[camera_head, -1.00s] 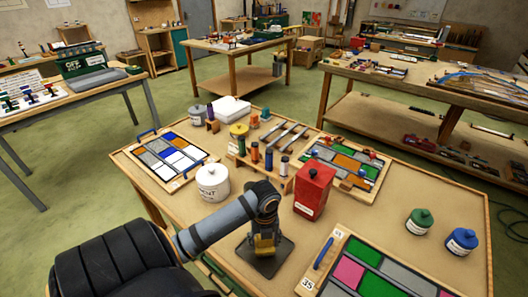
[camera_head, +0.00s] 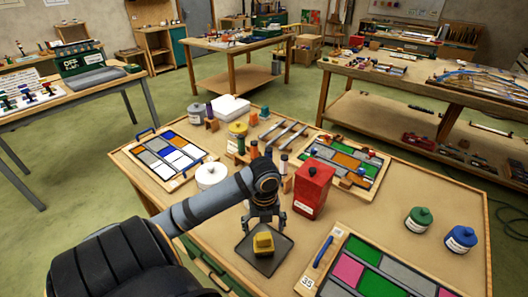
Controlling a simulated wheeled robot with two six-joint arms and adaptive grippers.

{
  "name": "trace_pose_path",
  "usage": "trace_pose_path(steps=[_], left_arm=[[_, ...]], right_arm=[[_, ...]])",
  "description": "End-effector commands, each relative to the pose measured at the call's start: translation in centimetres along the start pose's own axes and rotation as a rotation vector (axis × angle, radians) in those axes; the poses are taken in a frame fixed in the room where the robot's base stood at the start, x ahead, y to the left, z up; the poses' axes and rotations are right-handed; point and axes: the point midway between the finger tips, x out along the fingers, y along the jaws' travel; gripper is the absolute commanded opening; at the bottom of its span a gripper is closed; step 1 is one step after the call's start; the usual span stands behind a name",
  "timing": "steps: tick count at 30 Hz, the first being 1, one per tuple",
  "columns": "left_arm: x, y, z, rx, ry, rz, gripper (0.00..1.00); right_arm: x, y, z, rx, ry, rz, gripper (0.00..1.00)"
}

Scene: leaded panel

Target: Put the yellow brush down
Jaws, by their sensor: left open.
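The yellow brush (camera_head: 263,244), a small yellow block, rests on a dark square mat (camera_head: 243,263) near the front edge of the workbench. My left gripper (camera_head: 263,224) is open just above and behind the brush, with its fingers pointing down. The brush looks free of the fingers. My left arm hides part of the bench and part of the white pot (camera_head: 210,175). My right gripper is not in view.
A red canister (camera_head: 312,190) stands close to the right of the gripper. Leaded panels lie at back left (camera_head: 168,158), back right (camera_head: 345,165) and front right (camera_head: 375,273). Green (camera_head: 419,219) and blue (camera_head: 461,240) pots stand far right. Bare bench lies between them and the canister.

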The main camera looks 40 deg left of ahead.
Motion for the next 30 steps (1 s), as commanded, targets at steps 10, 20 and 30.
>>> trace_pose_path(steps=[10,20,30], left_arm=[[-4.9,0.0,0.0,0.000,-0.001,0.000,0.83],[-5.0,0.0,0.0,0.000,0.001,0.000,0.83],[-5.0,0.0,0.0,0.000,0.001,0.000,0.83]], right_arm=[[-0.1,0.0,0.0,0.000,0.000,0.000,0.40],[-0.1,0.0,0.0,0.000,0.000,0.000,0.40],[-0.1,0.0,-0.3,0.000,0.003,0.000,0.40]])
